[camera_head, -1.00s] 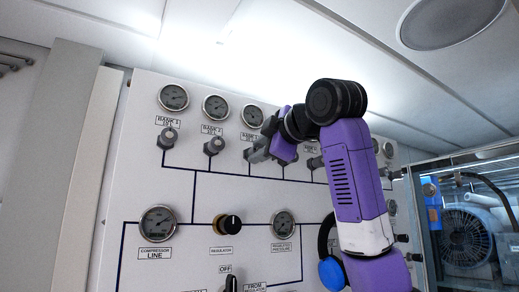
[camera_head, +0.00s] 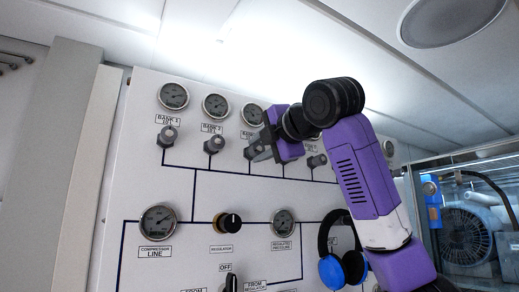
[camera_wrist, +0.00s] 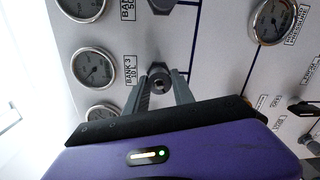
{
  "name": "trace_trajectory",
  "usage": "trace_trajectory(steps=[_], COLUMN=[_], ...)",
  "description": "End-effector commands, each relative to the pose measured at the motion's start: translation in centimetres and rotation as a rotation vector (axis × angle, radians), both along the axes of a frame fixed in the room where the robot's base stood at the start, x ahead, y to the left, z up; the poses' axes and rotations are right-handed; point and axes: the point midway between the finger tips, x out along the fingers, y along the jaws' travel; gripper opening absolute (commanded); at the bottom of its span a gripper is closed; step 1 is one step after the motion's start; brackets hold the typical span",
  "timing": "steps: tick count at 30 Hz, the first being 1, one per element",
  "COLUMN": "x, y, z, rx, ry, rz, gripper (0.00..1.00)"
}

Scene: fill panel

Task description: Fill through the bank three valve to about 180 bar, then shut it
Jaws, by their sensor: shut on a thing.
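The bank three valve (camera_wrist: 159,78) is a dark round knob in the wrist view, beside the "BANK 3" label (camera_wrist: 131,70). My gripper (camera_wrist: 160,88) has its two grey fingers on either side of this knob and is shut on it. In the head view, my gripper (camera_head: 262,150) reaches the third valve of the upper row, and its purple body hides part of it. The bank three gauge (camera_wrist: 92,68) shows beside the label in the wrist view, and also above the valve in the head view (camera_head: 252,114). Its needle is too small to read surely.
The bank one valve (camera_head: 167,136) and bank two valve (camera_head: 214,145) stand to the left. A regulator knob (camera_head: 228,223) sits below, between the compressor line gauge (camera_head: 158,221) and the regulated pressure gauge (camera_head: 284,222). Blue headphones (camera_head: 341,262) hang below my arm.

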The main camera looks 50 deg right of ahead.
Motion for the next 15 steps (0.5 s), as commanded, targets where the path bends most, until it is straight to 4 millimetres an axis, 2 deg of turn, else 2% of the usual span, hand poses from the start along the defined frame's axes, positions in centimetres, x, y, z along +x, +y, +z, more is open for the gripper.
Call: trace_trajectory(steps=[12, 13, 15], x=[-0.02, -0.02, -0.02], y=[0.31, 0.31, 0.29], z=[0.16, 0.16, 0.15], rx=[-0.011, -0.010, -0.009], ry=[-0.001, -0.001, -0.001], rz=[0.006, 0.006, 0.006], gripper=[0.00, 0.32, 0.45])
